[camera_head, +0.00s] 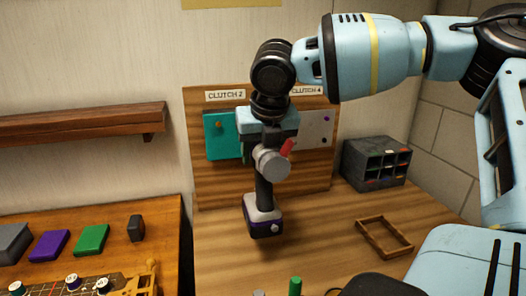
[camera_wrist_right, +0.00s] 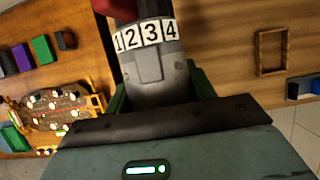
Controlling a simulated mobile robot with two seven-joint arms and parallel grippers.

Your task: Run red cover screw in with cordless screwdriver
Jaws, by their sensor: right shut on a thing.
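My right gripper (camera_head: 268,138) is shut on the cordless screwdriver (camera_head: 265,190) and holds it up in front of the wooden back panel. The screwdriver has a grey round body, a dark handle, a purple and white base and a red part. In the right wrist view its collar (camera_wrist_right: 147,36) shows the numbers 1 to 4 between the fingers. A board with several round white-topped parts (camera_head: 73,281) sits at the lower left, partly cut off; it also shows in the wrist view (camera_wrist_right: 58,108). I cannot make out a red cover screw. My left gripper is not in view.
The back panel (camera_head: 212,180) carries signs "CLUTCH 2" and "CLUTCH 4" over teal and pale plates. A dark compartment rack (camera_head: 374,163) and an empty wooden frame (camera_head: 384,237) stand right. Purple and green blocks (camera_head: 92,239) lie left. A shelf (camera_head: 85,125) juts from the wall.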

